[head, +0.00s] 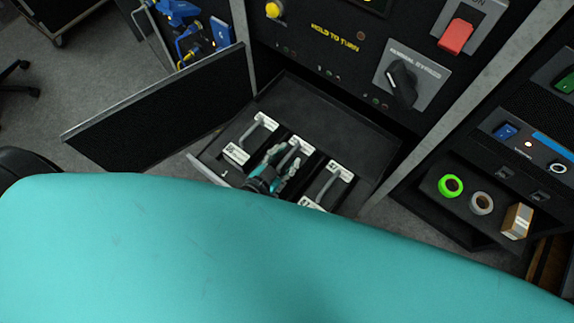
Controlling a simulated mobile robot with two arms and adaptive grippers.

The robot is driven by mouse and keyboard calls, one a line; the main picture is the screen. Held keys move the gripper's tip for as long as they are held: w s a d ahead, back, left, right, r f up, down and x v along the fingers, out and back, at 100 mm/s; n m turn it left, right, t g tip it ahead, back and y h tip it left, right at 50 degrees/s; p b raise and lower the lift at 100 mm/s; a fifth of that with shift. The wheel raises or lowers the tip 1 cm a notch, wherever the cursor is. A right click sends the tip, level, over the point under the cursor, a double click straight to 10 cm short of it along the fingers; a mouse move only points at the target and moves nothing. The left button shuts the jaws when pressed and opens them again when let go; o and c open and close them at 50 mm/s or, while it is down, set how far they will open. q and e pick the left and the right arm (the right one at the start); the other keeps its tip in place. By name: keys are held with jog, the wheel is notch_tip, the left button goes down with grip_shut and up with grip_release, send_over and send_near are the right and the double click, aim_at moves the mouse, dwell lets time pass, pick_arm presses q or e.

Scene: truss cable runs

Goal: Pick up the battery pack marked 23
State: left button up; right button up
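An open black drawer (326,120) holds three dark battery packs side by side, each with a grey handle and white labels. The left pack's handle (257,128) and the right pack's handle (327,183) are clear of the gripper. My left gripper (285,161), teal with grey fingers, is at the middle pack's handle (295,146) and covers part of it. Whether its fingers are closed on the handle is too small to tell. The label numbers cannot be read, so I cannot tell which pack is 23. My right gripper is not in view.
My large teal arm link covers the bottom of the view and hides the drawer's near side. An open black mesh door (165,112) stands left of the drawer. On the right, a shelf holds a green tape roll (441,187), a grey roll (474,203) and a small box (517,221).

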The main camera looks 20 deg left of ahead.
pick_arm(q)
jog(key=shift+w+d+f, duration=0.1)
jog(key=shift+w, duration=0.15)
grip_shut()
jog(key=shift+r, duration=0.25)
